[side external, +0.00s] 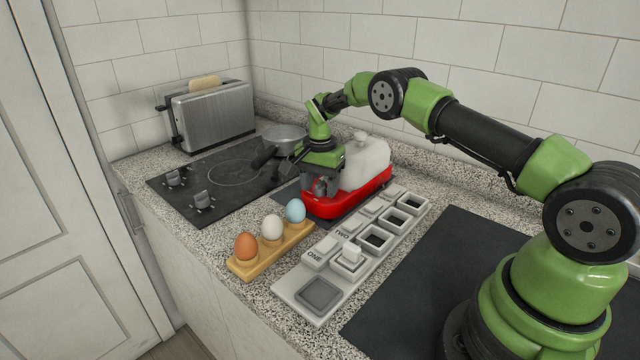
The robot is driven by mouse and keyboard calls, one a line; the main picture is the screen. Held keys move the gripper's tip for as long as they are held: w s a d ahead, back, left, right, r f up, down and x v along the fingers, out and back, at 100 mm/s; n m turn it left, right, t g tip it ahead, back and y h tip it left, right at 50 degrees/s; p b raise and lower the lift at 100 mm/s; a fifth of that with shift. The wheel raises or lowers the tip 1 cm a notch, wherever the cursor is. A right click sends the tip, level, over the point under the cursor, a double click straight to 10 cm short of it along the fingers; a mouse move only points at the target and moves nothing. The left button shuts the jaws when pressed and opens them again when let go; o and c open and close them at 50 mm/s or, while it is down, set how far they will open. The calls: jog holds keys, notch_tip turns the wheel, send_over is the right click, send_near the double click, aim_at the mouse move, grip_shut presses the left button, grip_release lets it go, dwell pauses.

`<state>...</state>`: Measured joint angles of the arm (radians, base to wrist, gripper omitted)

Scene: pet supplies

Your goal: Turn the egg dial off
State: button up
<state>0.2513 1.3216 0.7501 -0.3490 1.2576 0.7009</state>
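A red appliance base (349,196) with a whitish translucent lid (368,160) sits on a dark mat behind the egg rack. My gripper (322,187) points down at the left front end of the red base. Its fingers are close against that end, and I cannot tell whether they touch it or grip something. No dial shows clearly on the appliance; one there could be hidden by my gripper. Two grey knobs, the rear one (173,178) and the front one (203,199), stand on the black cooktop (228,197), apart from my gripper.
A wooden rack (244,267) holds a brown, a white and a blue egg. A pale compartment tray (290,287) with labels lies in front of the appliance. A pan (284,134) and a toaster (216,116) stand behind. A dark mat (440,285) near my base is clear.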

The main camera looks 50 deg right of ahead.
notch_tip(320, 180, up, 9)
jog(key=shift+r, duration=0.5)
notch_tip(320, 180, up, 12)
jog(key=f+n+t, duration=0.1)
jog(key=n+t, duration=0.1)
jog(key=n, duration=0.1)
send_over(320, 182)
jog(key=s+a, duration=0.4)
jog(key=a, duration=0.1)
jog(key=s+a+r+n+t, duration=0.2)
jog(key=s+a+r+n, duration=0.15)
jog(key=s+r, duration=0.35)
jog(key=s+a+f+n+t+y, duration=0.1)
jog(key=s+a+n, duration=0.1)
jog(key=s, duration=0.7)
jog(key=s+a+n+t+y, duration=0.1)
jog(key=s+a+n+t, duration=0.1)
jog(key=s, duration=0.6)
jog(key=shift+s+a+f, duration=0.35)
jog(key=shift+s+a, duration=0.05)
jog(key=shift+a, duration=0.25)
